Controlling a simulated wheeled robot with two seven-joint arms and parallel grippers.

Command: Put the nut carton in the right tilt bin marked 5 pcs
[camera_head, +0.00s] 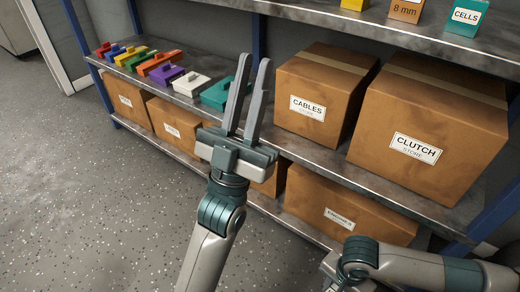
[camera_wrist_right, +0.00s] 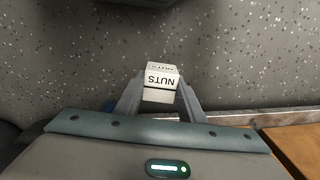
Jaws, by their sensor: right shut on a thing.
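The nut carton (camera_wrist_right: 161,80) is a small white box labelled NUTS. In the right wrist view it sits between the two fingers of my right gripper (camera_wrist_right: 161,88), which is shut on it, with speckled floor behind it. In the head view my right arm comes in at the lower right, and the carton is not in view there. My left gripper (camera_head: 254,62) is raised in front of the shelf, its fingers apart with nothing between them. No tilt bin marked 5 pcs shows in either view.
A metal shelf rack (camera_head: 300,140) holds large cartons labelled CABLES (camera_head: 308,107) and CLUTCH (camera_head: 416,148). Coloured lidded items (camera_head: 190,83) line its middle level. Small boxes, including CELLS (camera_head: 466,16), stand on the upper level. The floor at left (camera_head: 70,200) is clear.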

